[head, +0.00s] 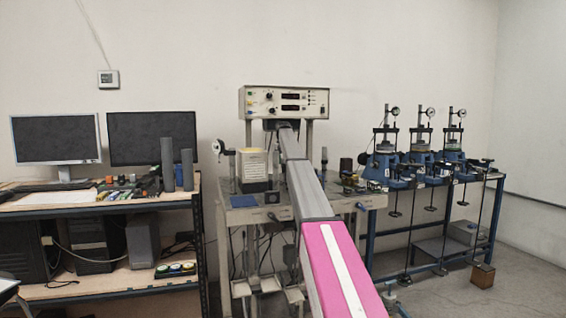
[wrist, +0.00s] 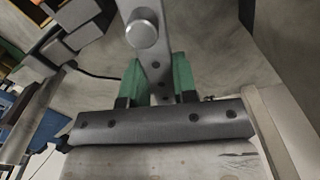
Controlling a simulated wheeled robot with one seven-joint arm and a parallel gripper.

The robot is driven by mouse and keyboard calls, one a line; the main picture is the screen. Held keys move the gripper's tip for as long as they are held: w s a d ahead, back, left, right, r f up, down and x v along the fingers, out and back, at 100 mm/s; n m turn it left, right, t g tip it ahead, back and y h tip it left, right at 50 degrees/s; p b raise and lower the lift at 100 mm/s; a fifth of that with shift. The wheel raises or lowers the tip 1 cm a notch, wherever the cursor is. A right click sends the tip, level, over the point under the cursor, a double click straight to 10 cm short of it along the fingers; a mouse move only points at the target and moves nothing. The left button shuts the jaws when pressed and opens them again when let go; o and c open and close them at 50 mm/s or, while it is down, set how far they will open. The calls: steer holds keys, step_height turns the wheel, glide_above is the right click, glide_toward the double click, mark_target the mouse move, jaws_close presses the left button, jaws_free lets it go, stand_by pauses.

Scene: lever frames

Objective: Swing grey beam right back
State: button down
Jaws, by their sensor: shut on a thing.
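A flat grey metal beam (wrist: 134,12) with a round knob and small holes shows at the top middle of the wrist view. It runs down between the two green-padded fingers of my gripper (wrist: 158,80), which is shut on it. The beam's lower end meets the dark bar across the picture, and its upper end runs out of the frame. In the head view my pink and grey arm reaches up to the middle of the workbench. There the beam cannot be told apart, and my gripper is too small and covered to make out.
A cream instrument box (head: 284,103) stands above the bench (head: 235,217) at the arm's far end. Blue test devices (head: 420,165) with gauges stand on a frame at right. Two monitors (head: 57,138) stand on a shelf at left.

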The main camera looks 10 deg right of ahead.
steer(key=c, duration=0.9)
jaws_free()
steer(key=shift+r, duration=0.15)
step_height(320, 180, up, 11)
steer(key=shift+f, duration=0.2)
